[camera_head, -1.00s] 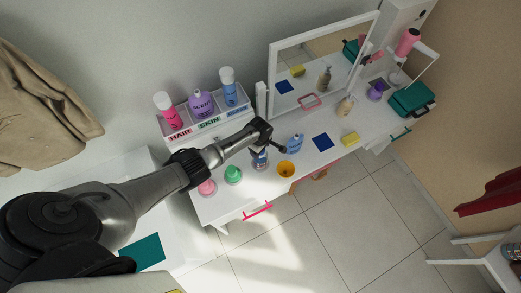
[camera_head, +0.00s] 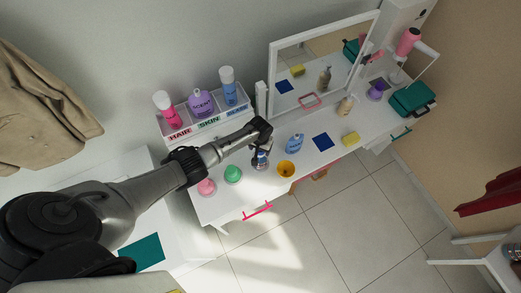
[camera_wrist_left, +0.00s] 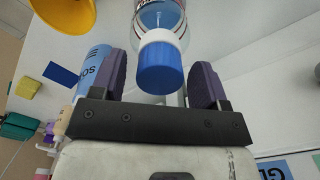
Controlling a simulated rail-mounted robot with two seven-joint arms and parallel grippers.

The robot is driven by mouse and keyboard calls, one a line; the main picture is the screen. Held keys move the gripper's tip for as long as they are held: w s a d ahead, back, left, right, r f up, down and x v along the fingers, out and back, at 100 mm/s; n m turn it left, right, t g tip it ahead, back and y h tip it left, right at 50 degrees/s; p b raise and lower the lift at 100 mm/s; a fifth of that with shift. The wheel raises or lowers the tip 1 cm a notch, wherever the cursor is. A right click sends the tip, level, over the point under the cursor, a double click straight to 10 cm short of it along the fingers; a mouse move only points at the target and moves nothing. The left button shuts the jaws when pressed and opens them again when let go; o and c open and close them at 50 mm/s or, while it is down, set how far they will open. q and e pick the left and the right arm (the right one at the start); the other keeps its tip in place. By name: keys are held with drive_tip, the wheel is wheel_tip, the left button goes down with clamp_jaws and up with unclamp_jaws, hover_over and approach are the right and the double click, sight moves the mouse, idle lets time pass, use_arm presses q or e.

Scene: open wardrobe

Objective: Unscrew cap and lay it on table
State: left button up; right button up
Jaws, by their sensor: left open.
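The bottle (camera_head: 261,162) stands on the white table (camera_head: 236,203) below my left gripper. In the left wrist view, the bottle (camera_wrist_left: 160,14) is clear with blue liquid, and its blue cap (camera_wrist_left: 160,67) has a white collar under it. My left gripper (camera_wrist_left: 160,80) is open, with one dark finger on each side of the cap. Small gaps show between the fingers and the cap. In the head view, my left gripper (camera_head: 262,146) hides the top of the bottle. My right gripper is not in view.
A yellow-orange cup (camera_head: 285,169) and a blue bottle (camera_head: 295,143) stand close to the right of the bottle. Green (camera_head: 233,174) and pink (camera_head: 206,187) items stand to the left. A labelled rack (camera_head: 210,122) is behind. A blue square (camera_head: 323,141) lies further right.

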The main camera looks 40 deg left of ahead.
use_arm(q)
drive_tip(key=shift+m, duration=1.1)
drive_tip(key=shift+c, duration=0.2)
drive_tip(key=c, duration=0.9)
drive_tip(key=shift+c, duration=0.2)
drive_tip(key=n+p, duration=0.1)
drive_tip(key=n, duration=0.2)
drive_tip(key=shift+d+r, duration=0.1)
drive_tip(key=shift+r, duration=0.05)
drive_tip(key=n+p, duration=0.1)
drive_tip(key=n, duration=0.3)
drive_tip(key=shift+p, duration=0.3)
drive_tip(key=n, duration=0.5)
drive_tip(key=shift+p, duration=0.4)
drive_tip(key=n, duration=0.5)
